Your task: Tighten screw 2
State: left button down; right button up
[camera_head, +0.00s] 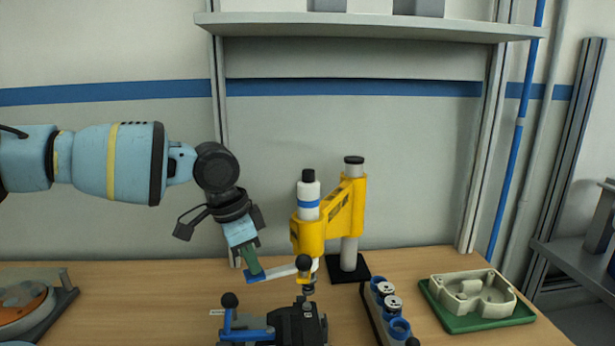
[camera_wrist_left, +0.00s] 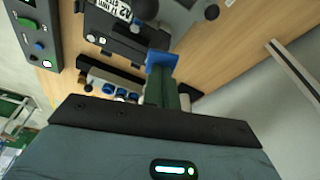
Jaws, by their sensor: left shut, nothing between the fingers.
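My left gripper (camera_head: 254,270) comes in from the left and points down, its green fingers shut and empty. Its fingertips are at a blue piece (camera_head: 262,277) beside a pale lever with a black ball knob (camera_head: 303,262); I cannot tell whether they press on it. The wrist view shows the fingers (camera_wrist_left: 168,92) ending at a blue block (camera_wrist_left: 161,60). A white screwdriver with a blue band (camera_head: 309,204) hangs upright in a yellow stand arm (camera_head: 343,207), its tip above a black fixture (camera_head: 297,325). I cannot make out screw 2. My right gripper is not in view.
A blue clamp handle (camera_head: 245,333) stands at the fixture's left. A rack of blue-rimmed cups (camera_head: 381,290) is right of it, then a green tray (camera_head: 485,322) with a pale casting (camera_head: 468,293). An orange disc (camera_head: 22,306) is far left.

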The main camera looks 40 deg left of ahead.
pick_arm(q)
jog(key=shift+v, duration=0.85)
jog(key=shift+w+d+r+p, duration=0.15)
jog(key=shift+r+p, duration=0.25)
jog(key=shift+r, duration=1)
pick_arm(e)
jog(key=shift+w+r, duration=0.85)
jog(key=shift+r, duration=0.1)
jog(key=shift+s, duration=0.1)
